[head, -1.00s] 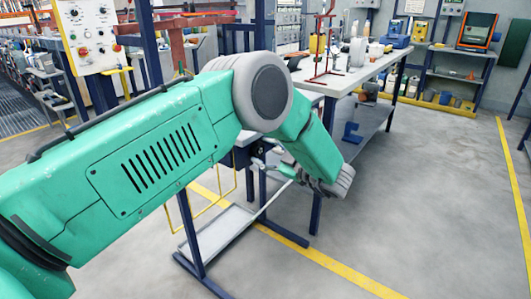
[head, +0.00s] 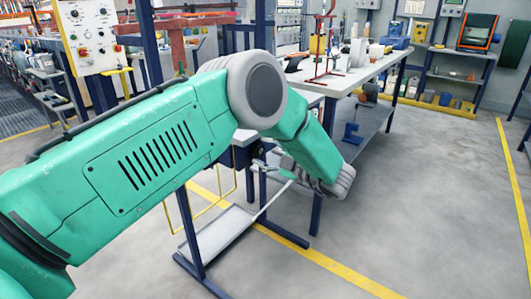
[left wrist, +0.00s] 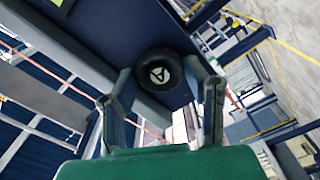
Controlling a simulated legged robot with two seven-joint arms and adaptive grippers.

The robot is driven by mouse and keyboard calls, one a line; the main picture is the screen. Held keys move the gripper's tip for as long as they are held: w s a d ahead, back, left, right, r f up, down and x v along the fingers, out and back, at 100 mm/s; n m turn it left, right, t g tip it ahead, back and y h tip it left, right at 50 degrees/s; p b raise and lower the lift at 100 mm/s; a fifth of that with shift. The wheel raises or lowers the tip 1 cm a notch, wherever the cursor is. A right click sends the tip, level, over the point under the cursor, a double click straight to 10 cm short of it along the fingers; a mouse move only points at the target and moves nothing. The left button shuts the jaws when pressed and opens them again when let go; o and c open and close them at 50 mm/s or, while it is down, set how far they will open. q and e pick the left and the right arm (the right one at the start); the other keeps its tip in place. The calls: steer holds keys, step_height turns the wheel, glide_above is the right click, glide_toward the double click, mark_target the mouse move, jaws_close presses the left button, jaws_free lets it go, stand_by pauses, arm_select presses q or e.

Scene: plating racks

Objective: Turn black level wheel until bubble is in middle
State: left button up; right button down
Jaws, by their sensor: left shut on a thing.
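A black round wheel (left wrist: 157,70) with a pale "A"-like mark on its face shows in the left wrist view, in front of a dark blue panel. My left gripper (left wrist: 160,83) has a finger on each side of the wheel and is shut on it. In the head view my left gripper (head: 266,160) is small and partly hidden behind my green forearm, beside the blue frame (head: 185,225). The wheel cannot be made out in the head view. No level bubble can be made out in either view. My right gripper is not in view.
A white-topped workbench (head: 375,70) with a red stand (head: 326,50) and bottles is behind my forearm. A grey tray (head: 220,230) sits low on the blue frame. A control panel (head: 88,35) stands at the upper left. Floor on the right is clear.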

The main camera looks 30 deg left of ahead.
arm_select(q)
steer(key=shift+a, duration=0.15)
steer(key=o, duration=1.2)
steer(key=shift+c, duration=0.2)
steer(key=shift+w+a+f, duration=0.1)
steer(key=shift+w+a, duration=0.1)
steer(key=d, duration=0.8)
steer(key=shift+s+f, duration=0.2)
steer(key=shift+s, duration=0.1)
